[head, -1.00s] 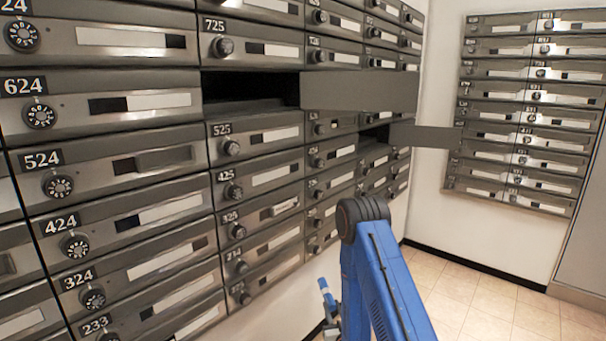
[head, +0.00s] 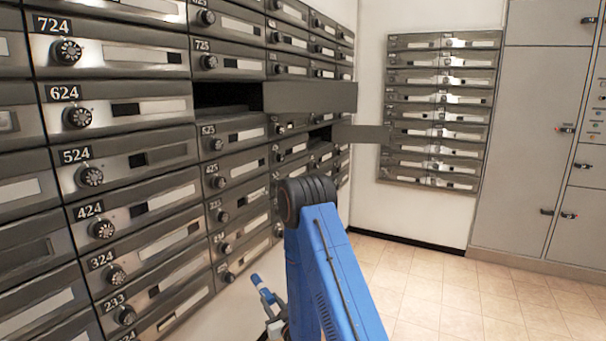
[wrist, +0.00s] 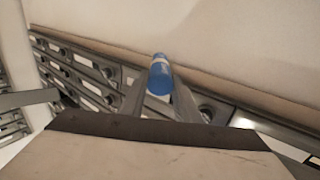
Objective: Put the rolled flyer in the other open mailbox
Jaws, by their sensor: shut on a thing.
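The rolled flyer is a short blue roll (wrist: 160,75). It sits between the fingers of my gripper (wrist: 158,88) in the wrist view, and the gripper is shut on it. In the head view my gripper (head: 272,310) is low in the picture, partly hidden behind my arm, with the flyer's blue end (head: 257,281) showing. One open mailbox (head: 226,97) is a dark slot below 725, its door (head: 310,97) swung out to the right. A second open mailbox (head: 320,137) is farther along and lower, its door (head: 362,134) also out. The gripper is below both and apart from them.
Shut numbered mailboxes (head: 130,160) fill the left wall. Another mailbox bank (head: 440,110) hangs on the far wall, with grey lockers (head: 540,130) at right. The tiled floor (head: 440,290) is clear. Both open doors stick out into the room.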

